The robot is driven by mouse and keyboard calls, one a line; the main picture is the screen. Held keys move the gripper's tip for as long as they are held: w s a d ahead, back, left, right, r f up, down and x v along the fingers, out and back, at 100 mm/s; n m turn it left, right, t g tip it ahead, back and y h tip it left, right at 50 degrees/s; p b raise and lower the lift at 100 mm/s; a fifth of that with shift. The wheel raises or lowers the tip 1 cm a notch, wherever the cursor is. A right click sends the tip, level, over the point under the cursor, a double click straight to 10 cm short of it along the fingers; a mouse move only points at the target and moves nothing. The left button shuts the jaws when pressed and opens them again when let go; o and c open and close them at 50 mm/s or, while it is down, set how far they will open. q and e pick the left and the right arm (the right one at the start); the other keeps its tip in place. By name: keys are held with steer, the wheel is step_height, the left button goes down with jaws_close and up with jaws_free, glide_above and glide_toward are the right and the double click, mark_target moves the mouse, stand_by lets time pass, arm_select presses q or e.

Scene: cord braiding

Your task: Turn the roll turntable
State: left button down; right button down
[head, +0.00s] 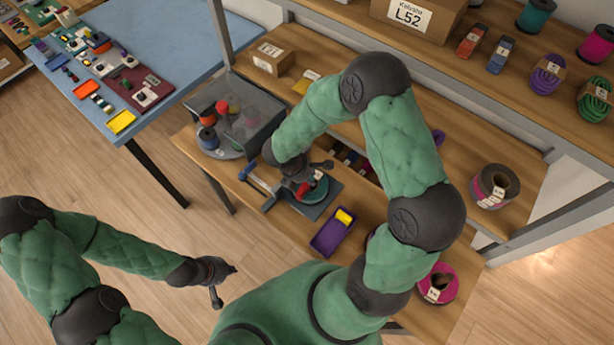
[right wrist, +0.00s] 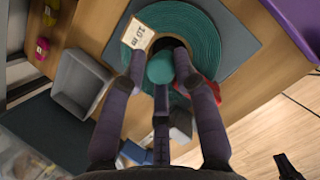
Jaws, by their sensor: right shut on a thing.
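A flat teal roll (right wrist: 205,28) with a white label (right wrist: 138,33) lies on a grey square plate (right wrist: 243,40), which seems to be the roll turntable. It also shows in the head view (head: 319,190), partly behind my right gripper (head: 303,180). In the right wrist view my right gripper (right wrist: 160,62) is over the roll, its fingers closed around a short teal knob-like piece (right wrist: 160,70) near the roll's middle. The fingers hide part of the roll. My left gripper (head: 222,278) is open and empty, over the floor, away from the bench.
A purple tray (head: 323,242) with a yellow piece stands beside the plate. A clear bin (head: 262,112) with several spools stands at the left on the wooden bench (head: 195,157). A red piece (right wrist: 211,90) lies by the roll. A shelf (head: 430,50) with spools overhangs behind.

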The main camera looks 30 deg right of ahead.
steer(key=shift+s+d+n, duration=0.15)
steer(key=shift+d+n, duration=0.15)
steer(key=shift+n, duration=0.3)
stand_by(0.3)
steer(key=c, duration=1.2)
jaws_free()
steer(key=shift+c, duration=0.2)
steer(key=shift+o, duration=1)
steer(key=shift+s+d+t, duration=0.1)
steer(key=shift+d+t, duration=0.05)
steer(key=shift+t, duration=0.15)
steer(key=shift+r, duration=0.1)
steer(key=shift+a+r, duration=0.2)
steer(key=shift+a, duration=0.05)
steer(key=v, duration=1.1)
steer(key=shift+r, duration=0.2)
